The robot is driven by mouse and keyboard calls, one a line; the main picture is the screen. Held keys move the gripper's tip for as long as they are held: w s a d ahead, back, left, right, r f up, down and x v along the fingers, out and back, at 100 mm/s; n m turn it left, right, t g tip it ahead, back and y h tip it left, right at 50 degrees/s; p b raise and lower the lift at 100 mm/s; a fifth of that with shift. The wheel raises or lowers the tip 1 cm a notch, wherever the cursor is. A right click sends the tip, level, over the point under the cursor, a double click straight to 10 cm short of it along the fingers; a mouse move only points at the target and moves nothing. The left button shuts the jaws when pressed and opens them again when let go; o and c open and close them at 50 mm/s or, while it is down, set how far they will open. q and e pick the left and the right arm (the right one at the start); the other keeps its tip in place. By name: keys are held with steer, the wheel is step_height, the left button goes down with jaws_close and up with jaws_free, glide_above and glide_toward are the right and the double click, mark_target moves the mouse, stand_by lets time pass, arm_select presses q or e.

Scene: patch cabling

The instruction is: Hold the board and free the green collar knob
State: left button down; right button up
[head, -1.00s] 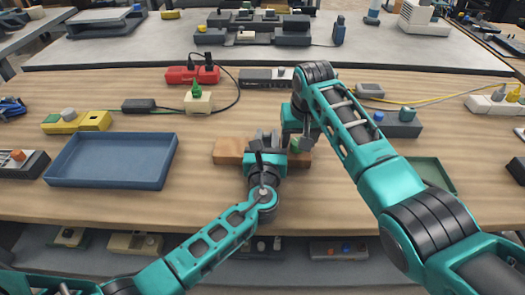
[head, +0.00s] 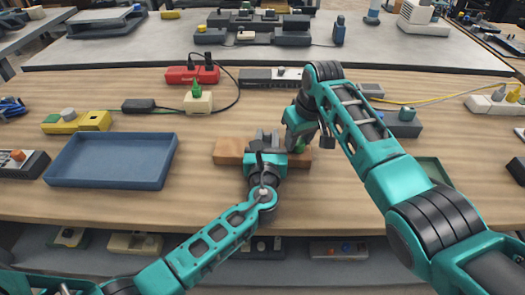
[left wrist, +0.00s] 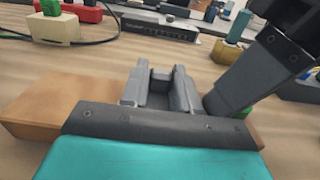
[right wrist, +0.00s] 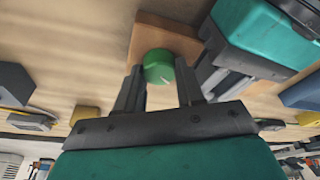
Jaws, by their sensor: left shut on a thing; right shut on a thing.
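The board is a brown wooden block (head: 229,151) lying on the table in front of me. It also shows in the left wrist view (left wrist: 45,105) and behind the knob in the right wrist view (right wrist: 148,36). My left gripper (head: 266,141) is shut on the board near its middle. The round green collar knob (right wrist: 158,66), with a pale mark on its face, is at the board's right part. My right gripper (right wrist: 159,76) is shut on it, one finger on each side. In the head view the knob (head: 299,147) is partly hidden by my right gripper.
A blue tray (head: 60,172) lies to the left. A green tray (head: 435,168) is partly behind my right arm. Behind the board stand a cream block with a green plug (head: 197,103), a red block (head: 181,76) and a black cable. My two grippers are very close together.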

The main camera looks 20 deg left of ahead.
steer(key=n+g, duration=0.1)
steer(key=n, duration=0.4)
steer(key=shift+n+y, duration=0.3)
steer(key=o, duration=0.9)
steer(key=m+t, duration=0.1)
steer(key=m, duration=0.3)
steer(key=shift+m, duration=0.4)
steer(key=m, duration=0.2)
steer(key=m+h, duration=0.1)
steer(key=m, duration=0.2)
steer(key=shift+t+h, duration=0.3)
